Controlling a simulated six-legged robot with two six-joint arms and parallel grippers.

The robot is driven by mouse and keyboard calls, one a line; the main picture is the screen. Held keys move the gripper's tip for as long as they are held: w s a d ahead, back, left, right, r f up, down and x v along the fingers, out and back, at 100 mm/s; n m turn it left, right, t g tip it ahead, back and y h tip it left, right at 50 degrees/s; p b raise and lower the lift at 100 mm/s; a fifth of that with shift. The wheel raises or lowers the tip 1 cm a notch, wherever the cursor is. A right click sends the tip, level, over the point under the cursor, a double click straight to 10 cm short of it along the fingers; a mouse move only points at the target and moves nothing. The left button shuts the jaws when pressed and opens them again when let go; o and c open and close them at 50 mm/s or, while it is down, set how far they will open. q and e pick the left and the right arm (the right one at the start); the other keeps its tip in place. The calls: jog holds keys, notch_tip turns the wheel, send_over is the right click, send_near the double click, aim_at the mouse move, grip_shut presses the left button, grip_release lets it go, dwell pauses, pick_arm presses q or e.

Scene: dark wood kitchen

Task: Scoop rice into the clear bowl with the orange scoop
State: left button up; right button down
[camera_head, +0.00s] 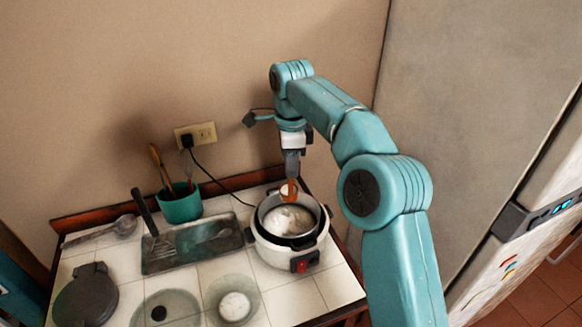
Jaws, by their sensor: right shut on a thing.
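My right gripper (291,165) points down over the rice cooker (270,250) and is shut on the orange scoop (291,186). A little white shows at the scoop, likely rice. The scoop is just above the back of the open pot, and I cannot tell whether it touches the rice. White rice (288,220) lies in the dark inner pot. A clear bowl (252,290) stands at the front of the counter, left of the cooker, with a white mound inside. My left gripper is not in view.
A tray (165,262) with utensils lies left of the cooker. A teal pot (180,209) holds utensils near the wall. A clear dish (182,304) with a dark item and a round dark object (86,297) stand at front left. A fridge (470,110) is at right.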

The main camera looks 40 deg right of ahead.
dwell(0.5)
jog(key=s+a+f+g, duration=0.1)
jog(key=s+a+f, duration=0.15)
jog(key=a, duration=0.55)
jog(key=s+a+f+y, duration=0.1)
jog(key=s+a+f, duration=0.15)
jog(key=a, duration=0.45)
jog(key=s+a+f+g, duration=0.1)
jog(key=s+a, duration=0.2)
jog(key=a, duration=0.5)
jog(key=s+d+f+m+t+y+b, duration=0.1)
jog(key=s+d+f+t+y+b, duration=0.2)
jog(key=b, duration=0.9)
jog(key=s+d+f+t+y+b, duration=0.3)
jog(key=d+f+y+b, duration=0.4)
jog(key=b, duration=0.5)
jog(key=shift+s+f+m+t+y+b, duration=0.15)
jog(key=shift+f+m+t+y+b, duration=0.35)
jog(key=shift+f+y, duration=0.85)
jog(key=shift+d+r, duration=0.1)
jog(key=shift+r, duration=0.15)
